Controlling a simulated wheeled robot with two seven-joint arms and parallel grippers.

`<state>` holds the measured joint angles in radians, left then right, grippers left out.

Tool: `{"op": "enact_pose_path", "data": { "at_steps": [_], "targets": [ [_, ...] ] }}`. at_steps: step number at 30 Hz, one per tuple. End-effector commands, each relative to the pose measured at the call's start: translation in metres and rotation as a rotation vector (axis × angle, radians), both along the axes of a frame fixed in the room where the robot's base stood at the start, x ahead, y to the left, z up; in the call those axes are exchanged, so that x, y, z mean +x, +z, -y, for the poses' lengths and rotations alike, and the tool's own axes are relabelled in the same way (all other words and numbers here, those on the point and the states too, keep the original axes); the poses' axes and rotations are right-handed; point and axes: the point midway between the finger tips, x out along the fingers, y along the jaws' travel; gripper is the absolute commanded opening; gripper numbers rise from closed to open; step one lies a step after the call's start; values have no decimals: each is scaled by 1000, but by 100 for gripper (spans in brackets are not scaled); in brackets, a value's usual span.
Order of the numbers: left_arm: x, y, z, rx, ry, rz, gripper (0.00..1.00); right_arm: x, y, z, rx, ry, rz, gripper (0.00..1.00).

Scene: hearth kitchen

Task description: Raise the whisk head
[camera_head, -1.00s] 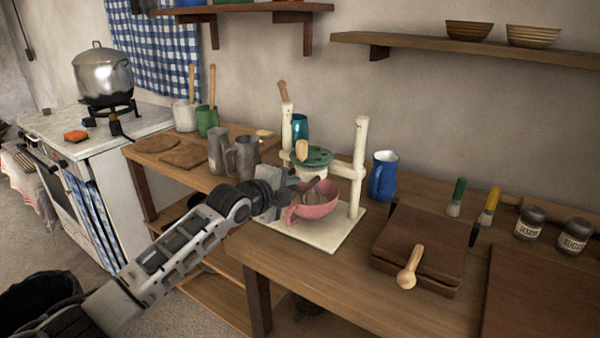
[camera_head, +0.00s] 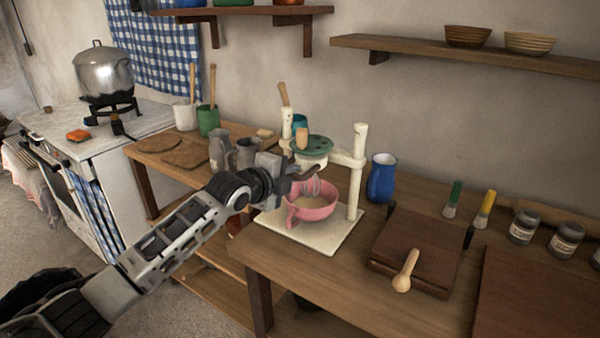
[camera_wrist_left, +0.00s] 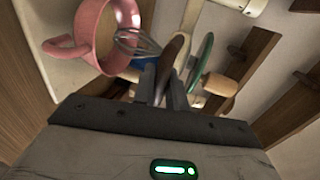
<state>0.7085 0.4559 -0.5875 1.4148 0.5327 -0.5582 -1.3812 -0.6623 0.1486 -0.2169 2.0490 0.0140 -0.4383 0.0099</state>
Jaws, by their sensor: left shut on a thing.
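The whisk head is a cream body (camera_head: 310,159) with a green disc (camera_head: 318,143) and wooden knob on top, carried between two cream posts (camera_head: 356,165). Its wire whisk (camera_head: 313,186) hangs at the mouth of a pink bowl (camera_head: 318,212) on the cream base (camera_head: 330,239); it also shows beside the bowl in the left wrist view (camera_wrist_left: 134,42). My left gripper (camera_head: 291,183) is at the left of the head, shut on a dark brown handle (camera_wrist_left: 174,52). Its fingers (camera_wrist_left: 163,85) hide part of the handle. My right gripper is out of view.
A blue jug (camera_head: 382,178) stands right of the stand. Grey mugs (camera_head: 222,150) stand close behind my left arm. A wall shelf (camera_head: 470,55) runs above.

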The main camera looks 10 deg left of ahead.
Motion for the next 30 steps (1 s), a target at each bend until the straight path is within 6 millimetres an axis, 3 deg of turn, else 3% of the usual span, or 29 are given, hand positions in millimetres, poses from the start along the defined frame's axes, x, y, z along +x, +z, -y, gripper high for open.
{"op": "enact_pose_path", "data": {
  "at_steps": [7,18,19,21,22,30],
  "targets": [
    [0,16,-1,-2,2,1,0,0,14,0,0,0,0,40],
    [0,34,-1,-1,1,3,0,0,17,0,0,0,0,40],
    [0,33,-1,-1,1,2,16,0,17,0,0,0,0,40],
    [0,32,-1,-1,1,1,36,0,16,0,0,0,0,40],
    [0,32,-1,-1,1,1,40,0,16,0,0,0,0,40],
    [0,32,-1,0,0,0,40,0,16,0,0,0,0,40]
  ]
}}
